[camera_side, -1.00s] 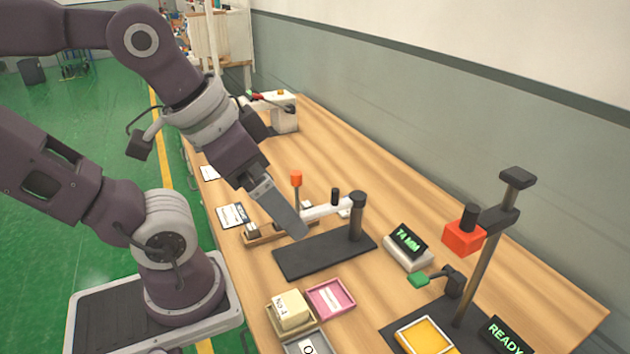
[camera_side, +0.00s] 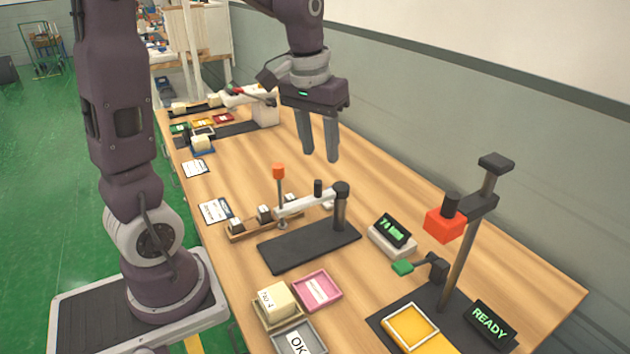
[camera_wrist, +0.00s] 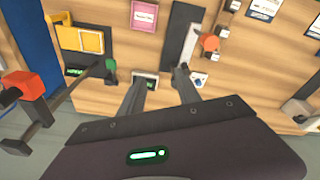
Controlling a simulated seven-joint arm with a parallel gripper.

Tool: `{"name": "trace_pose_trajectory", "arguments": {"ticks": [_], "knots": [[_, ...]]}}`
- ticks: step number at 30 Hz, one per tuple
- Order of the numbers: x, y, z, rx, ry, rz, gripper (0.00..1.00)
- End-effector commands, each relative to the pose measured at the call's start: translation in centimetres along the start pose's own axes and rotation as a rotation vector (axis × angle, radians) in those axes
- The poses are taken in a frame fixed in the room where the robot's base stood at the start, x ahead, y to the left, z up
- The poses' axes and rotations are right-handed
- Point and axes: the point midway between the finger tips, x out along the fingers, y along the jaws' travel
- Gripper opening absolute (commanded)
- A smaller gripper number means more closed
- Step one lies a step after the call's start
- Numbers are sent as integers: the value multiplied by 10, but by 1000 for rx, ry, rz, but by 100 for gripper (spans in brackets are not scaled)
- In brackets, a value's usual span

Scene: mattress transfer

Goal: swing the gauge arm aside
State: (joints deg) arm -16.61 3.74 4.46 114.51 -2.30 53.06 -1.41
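The gauge stands on a dark base plate (camera_side: 312,247). Its white gauge arm (camera_side: 304,204) reaches left from a black post (camera_side: 340,208), with a small black peg on top. An orange knob (camera_side: 279,171) tops a thin upright rod at the arm's free end. In the wrist view the orange knob (camera_wrist: 210,43) and white arm (camera_wrist: 189,47) lie right of the fingertips. My gripper (camera_side: 320,156) is open and empty, pointing down in the air, apart from the gauge and higher in the side picture. Both fingers (camera_wrist: 158,82) show in the wrist view.
A wooden rail (camera_side: 245,229) with small blocks lies beside the gauge arm's free end. A cream block (camera_side: 277,298), a pink tray (camera_side: 318,290) and a grey OK tray (camera_side: 281,338) sit in front. A display (camera_side: 392,235) and a stand with a red block (camera_side: 445,223) are right.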

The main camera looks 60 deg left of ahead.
Motion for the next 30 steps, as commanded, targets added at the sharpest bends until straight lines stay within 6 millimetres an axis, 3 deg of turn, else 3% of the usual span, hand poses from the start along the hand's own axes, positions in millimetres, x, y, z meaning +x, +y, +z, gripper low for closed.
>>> {"name": "trace_pose_trajectory", "arguments": {"ticks": [1, 3, 6, 11, 18, 22, 29, 30], "knots": [[22, -15, -20, -53, -48, -15, 40], [48, -34, -40, -111, -93, -30, 40], [74, -51, -55, -161, -134, -43, 40], [95, -58, -58, -180, -151, -48, 40], [139, -59, -50, -177, -151, -48, 40], [151, -59, -49, -176, -149, -47, 40], [153, -59, -49, -176, -147, -47, 40], [153, -59, -49, -176, -147, -47, 36]]}}
